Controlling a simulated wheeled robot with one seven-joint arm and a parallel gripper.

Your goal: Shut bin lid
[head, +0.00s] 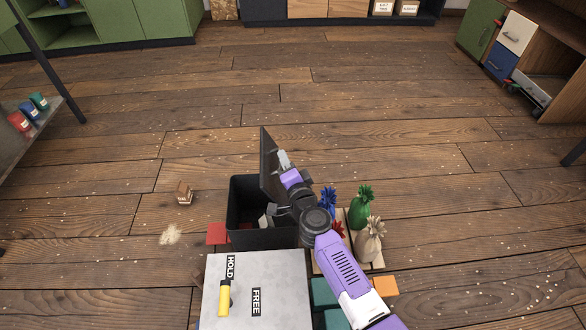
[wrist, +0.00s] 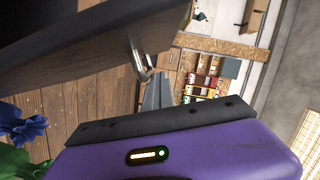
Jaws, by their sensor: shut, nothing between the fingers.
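The bin (head: 238,205) is a black open-topped box on the wooden floor in the head view. Its black lid (head: 267,165) stands raised, close to upright, on the bin's right side. Pale things lie inside the bin. My gripper (head: 284,160) is shut and empty at the right face of the lid, near its upper part. In the wrist view the dark lid (wrist: 80,45) fills the upper left, with a metal handle (wrist: 140,60) on it. The tips of my gripper (wrist: 157,85) are close to the handle; I cannot tell whether they touch.
Blue, green and beige tied sacks (head: 362,208) stand right of the bin. A grey-topped stand (head: 255,275) with "HOLD" and "FREE" labels and a yellow piece is in front of it. A small brown box (head: 184,193) lies to the left. The floor behind is clear.

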